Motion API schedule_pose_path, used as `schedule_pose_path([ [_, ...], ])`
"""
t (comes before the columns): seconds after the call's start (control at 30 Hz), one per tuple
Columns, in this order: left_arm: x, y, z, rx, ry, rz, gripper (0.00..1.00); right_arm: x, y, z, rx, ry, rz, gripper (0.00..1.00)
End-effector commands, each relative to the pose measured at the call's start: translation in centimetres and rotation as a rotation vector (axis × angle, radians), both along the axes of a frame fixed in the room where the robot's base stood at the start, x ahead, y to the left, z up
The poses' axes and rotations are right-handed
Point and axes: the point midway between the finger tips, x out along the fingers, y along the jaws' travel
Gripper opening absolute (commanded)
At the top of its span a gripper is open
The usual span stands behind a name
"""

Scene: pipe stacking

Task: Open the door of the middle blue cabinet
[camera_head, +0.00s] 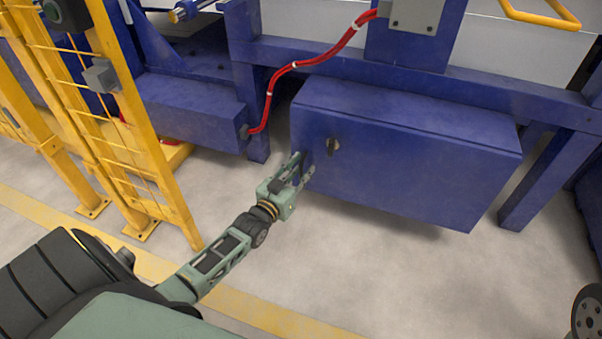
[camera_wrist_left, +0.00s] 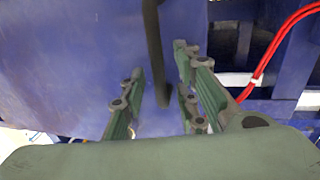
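The middle blue cabinet (camera_head: 400,165) is a long box under the blue frame, and its front door looks closed. A small dark handle (camera_head: 333,146) sits near the left end of its front. My left gripper (camera_head: 306,163) is at the cabinet's left front edge, just left of and below the handle. Its fingers are apart with nothing gripped. The left wrist view shows the open left gripper (camera_wrist_left: 158,62) against the blue panel (camera_wrist_left: 70,70), with a dark bar (camera_wrist_left: 154,50) running down between the fingers. I cannot tell whether the fingers touch the cabinet. My right gripper is not seen.
A red cable (camera_head: 296,65) runs from a grey box above down to a smaller blue box (camera_head: 190,110) on the left. Yellow fencing (camera_head: 150,130) stands at the left. A blue frame leg (camera_head: 548,180) is at the right. The floor before the cabinet is clear.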

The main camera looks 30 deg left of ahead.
Motion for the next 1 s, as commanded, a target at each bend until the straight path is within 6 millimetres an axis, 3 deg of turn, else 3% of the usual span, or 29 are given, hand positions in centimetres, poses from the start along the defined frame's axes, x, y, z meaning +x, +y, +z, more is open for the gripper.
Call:
schedule_pose_path([
  [0.2,0.03,0.00,0.02,0.000,0.001,0.000,0.29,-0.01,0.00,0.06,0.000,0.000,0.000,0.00],
  [0.53,0.01,-0.06,0.00,0.000,0.001,-0.001,0.00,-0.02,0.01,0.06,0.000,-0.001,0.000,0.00],
  [1.0,-0.03,-0.33,-0.02,0.003,0.001,-0.004,0.00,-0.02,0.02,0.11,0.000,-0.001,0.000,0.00],
])
